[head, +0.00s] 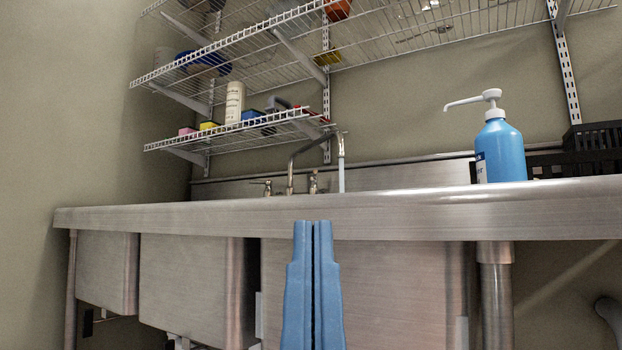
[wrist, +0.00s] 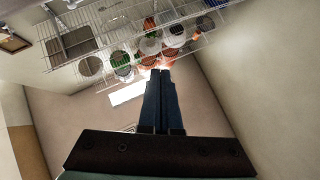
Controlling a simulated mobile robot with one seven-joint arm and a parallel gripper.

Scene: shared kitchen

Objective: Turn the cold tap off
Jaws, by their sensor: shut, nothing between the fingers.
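The metal faucet (head: 290,165) stands behind the sink's front rim in the head view, its spout bent over to the right. A pale stream of water (head: 341,178) comes down from the spout's end. Two tap handles show low at the back, a left one (head: 267,186) and a right one (head: 313,181); I cannot tell which is the cold one. My gripper (head: 313,224) is shut and empty, pointing up in front of the sink's front edge, apart from the taps. In the wrist view my gripper (wrist: 162,72) points up toward the shelves.
The steel sink counter (head: 430,205) runs across the head view, with deep basins below. A blue pump bottle (head: 500,150) and a black crate (head: 594,137) stand at the right. Wire shelves (head: 235,130) with bottles and sponges hang above; they also fill the top of the wrist view (wrist: 100,45).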

